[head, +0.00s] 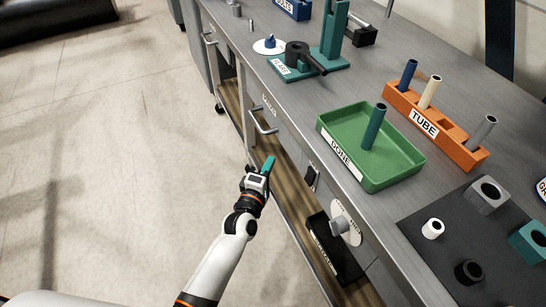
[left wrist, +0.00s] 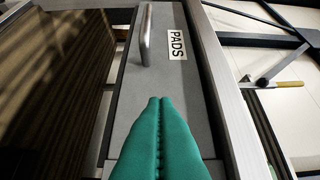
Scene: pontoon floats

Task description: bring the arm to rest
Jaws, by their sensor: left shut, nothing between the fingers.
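My left arm reaches in from the bottom of the head view. Its gripper (head: 269,163) has green fingers and hangs beside the front of the workbench, below the level of the top. In the left wrist view the two green fingers (left wrist: 159,135) lie together with nothing between them. Past them is a grey drawer front with a metal handle (left wrist: 146,35) and a label (left wrist: 176,44) reading PADS. The fingers look apart from the drawer, though the gap is hard to judge. My right gripper is in neither view.
The bench top holds a green DONE tray (head: 405,183) with a teal tube (head: 374,127) in it, an orange TUBE rack (head: 462,146), a teal clamp stand (head: 331,45) and a dark mat (head: 420,222). Drawer handles (head: 262,124) stick out from the bench front. The floor (head: 110,150) at left is clear.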

